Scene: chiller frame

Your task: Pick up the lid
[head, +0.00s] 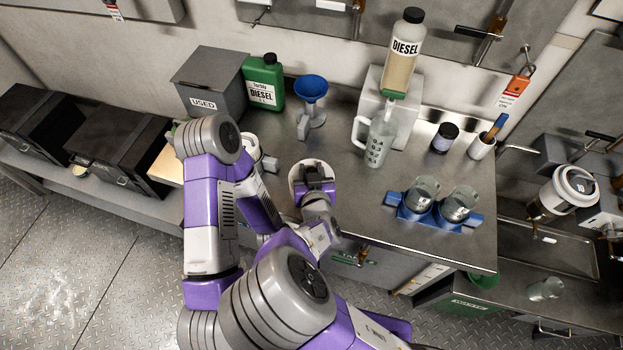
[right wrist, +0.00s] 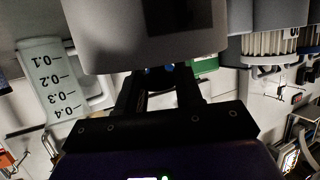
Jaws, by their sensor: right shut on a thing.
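My right gripper (head: 316,188) is above the metal bench, shut on a pale round piece (head: 302,170) that I take to be the lid. In the right wrist view the lid is a large grey body (right wrist: 150,45) across the top, with a dark rectangular patch. The gripper's fingers (right wrist: 160,92) meet its near edge, and the exact contact is hidden. A pale round housing (head: 250,147) stands to the left, partly hidden by my arm. A white pleated filter (right wrist: 272,42) shows at the upper right of the wrist view. My left gripper is not visible.
On the bench stand a grey USED bin (head: 210,82), a green diesel can (head: 265,85), a blue funnel (head: 311,88), a measuring jug (head: 378,142) and a blue holder (head: 413,216) with two cups. Bare bench lies between the lid and the holder.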

